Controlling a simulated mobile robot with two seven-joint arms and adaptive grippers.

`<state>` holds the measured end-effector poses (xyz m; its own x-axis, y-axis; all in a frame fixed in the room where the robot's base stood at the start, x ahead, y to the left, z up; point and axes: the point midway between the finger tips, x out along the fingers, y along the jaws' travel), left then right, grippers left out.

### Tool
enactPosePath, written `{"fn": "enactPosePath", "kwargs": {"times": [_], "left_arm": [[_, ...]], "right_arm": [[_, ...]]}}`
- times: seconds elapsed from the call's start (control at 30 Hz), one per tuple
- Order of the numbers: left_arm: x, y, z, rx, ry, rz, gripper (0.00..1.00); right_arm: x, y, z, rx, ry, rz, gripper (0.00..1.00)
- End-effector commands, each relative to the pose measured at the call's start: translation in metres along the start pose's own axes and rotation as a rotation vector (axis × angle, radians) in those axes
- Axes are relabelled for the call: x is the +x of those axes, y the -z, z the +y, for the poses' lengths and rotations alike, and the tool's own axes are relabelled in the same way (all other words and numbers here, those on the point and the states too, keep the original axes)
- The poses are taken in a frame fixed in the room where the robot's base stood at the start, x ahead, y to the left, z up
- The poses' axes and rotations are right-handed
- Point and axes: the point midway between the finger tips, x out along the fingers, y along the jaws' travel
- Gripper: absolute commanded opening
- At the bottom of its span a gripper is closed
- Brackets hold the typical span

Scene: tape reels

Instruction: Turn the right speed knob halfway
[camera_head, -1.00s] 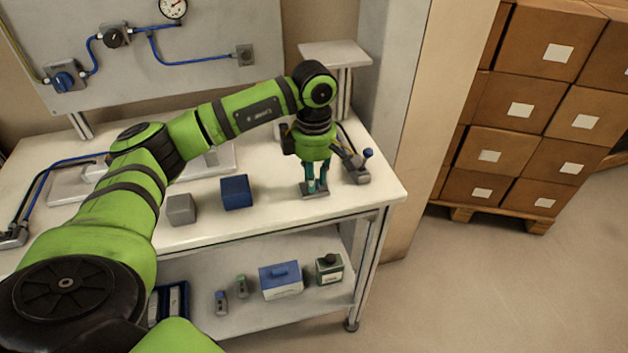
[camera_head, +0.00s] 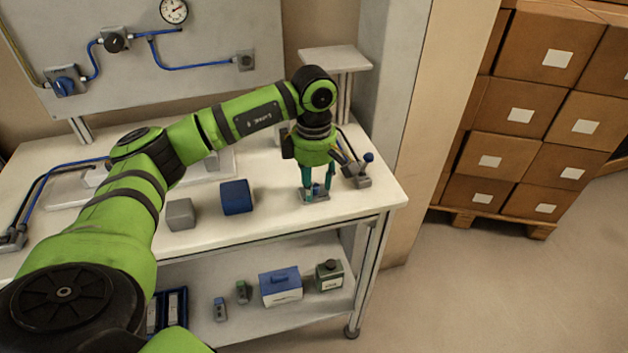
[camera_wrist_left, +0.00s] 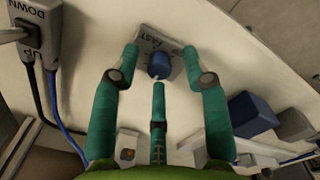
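The speed knob (camera_head: 317,189) is small, blue and round, on a grey base plate near the table's front right edge. In the left wrist view the knob (camera_wrist_left: 160,66) sits on its plate, where the word "FAST" is readable. My left gripper (camera_head: 317,191) points down over it, its teal fingers apart. In the wrist view the left gripper (camera_wrist_left: 162,68) has a finger on each side of the knob with visible gaps, and a third finger below it. The fingers look clear of the knob. My right gripper is not in view.
A lever box (camera_wrist_left: 40,50) marked UP and DOWN stands close by; its lever has a blue ball (camera_head: 368,157). A blue box (camera_head: 237,197) and a grey block (camera_head: 181,214) lie left of the gripper. Bare tabletop lies between the blue box and the knob.

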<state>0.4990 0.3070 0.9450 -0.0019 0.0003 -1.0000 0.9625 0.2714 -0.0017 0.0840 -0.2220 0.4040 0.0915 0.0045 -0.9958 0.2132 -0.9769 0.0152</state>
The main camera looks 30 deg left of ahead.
Motion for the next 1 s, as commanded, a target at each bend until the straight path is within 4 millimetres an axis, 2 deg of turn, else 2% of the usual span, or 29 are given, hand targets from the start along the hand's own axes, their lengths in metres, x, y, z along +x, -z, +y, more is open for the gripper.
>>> {"fn": "enactPosePath", "kwargs": {"times": [0.17,0.27,0.5,0.7,0.83,1.0], "left_arm": [[-0.005,0.0,0.001,-0.001,-0.003,-0.002,0.46],[-0.017,-0.001,0.001,-0.001,-0.005,-0.002,0.46],[-0.068,-0.001,0.001,0.0,-0.006,-0.003,0.46],[-0.104,0.0,0.001,0.0,-0.004,-0.001,0.46],[-0.116,0.0,0.0,0.0,-0.002,-0.001,0.46],[-0.12,0.0,0.0,0.0,0.0,0.0,0.46]], "right_arm": [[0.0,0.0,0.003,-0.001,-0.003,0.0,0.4],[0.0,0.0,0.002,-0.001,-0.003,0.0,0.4],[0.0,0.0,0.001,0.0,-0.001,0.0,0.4],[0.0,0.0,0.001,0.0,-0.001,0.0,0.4],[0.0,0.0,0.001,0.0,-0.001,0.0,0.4],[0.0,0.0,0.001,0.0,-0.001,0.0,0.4]]}}
